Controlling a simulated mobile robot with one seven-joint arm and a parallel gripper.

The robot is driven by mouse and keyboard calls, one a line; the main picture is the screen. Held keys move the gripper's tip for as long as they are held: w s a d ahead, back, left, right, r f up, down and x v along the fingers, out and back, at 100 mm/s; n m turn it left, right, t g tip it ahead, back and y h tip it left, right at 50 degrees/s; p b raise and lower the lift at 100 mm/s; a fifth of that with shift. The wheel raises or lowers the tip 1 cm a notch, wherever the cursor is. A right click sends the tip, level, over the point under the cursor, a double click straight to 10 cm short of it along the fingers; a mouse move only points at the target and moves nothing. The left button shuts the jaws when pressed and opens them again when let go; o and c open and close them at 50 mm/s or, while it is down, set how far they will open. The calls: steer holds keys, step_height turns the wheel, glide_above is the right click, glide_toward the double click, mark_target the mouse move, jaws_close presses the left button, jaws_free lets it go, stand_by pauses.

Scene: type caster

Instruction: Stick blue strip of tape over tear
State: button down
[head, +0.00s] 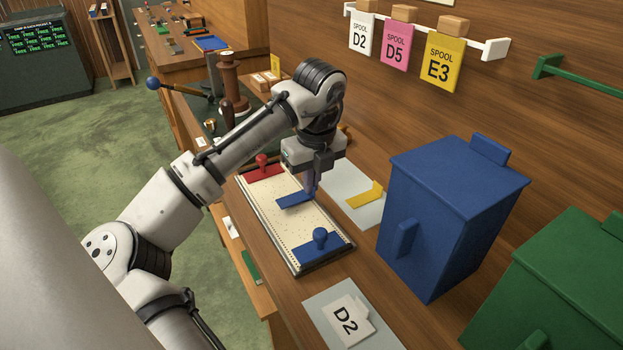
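A cream perforated sheet (272,213) lies in a long dark-edged frame on the bench. The blue strip of tape (293,201) is at the middle of the sheet, lying across it; whether it touches the sheet is hard to tell. My gripper (311,190) points down at the strip's right end. Its fingers look close together, shut on the raised blue tab there. No tear shows; any tear under the strip or behind the gripper is hidden.
A red knobbed block (263,168) and a blue knobbed block (318,246) sit at the frame's ends. A yellow strip (365,195) lies on a grey sheet. A large blue box (440,220) stands close on the right. A D2 card (346,319) lies in front.

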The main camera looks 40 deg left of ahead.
steer(key=shift+f, duration=0.6)
stand_by(1.0)
steer(key=c, duration=1.6)
jaws_free()
step_height(320, 180, up, 6)
steer(key=p, duration=0.5)
steer(key=shift+p, duration=0.35)
steer(key=shift+s, duration=0.1)
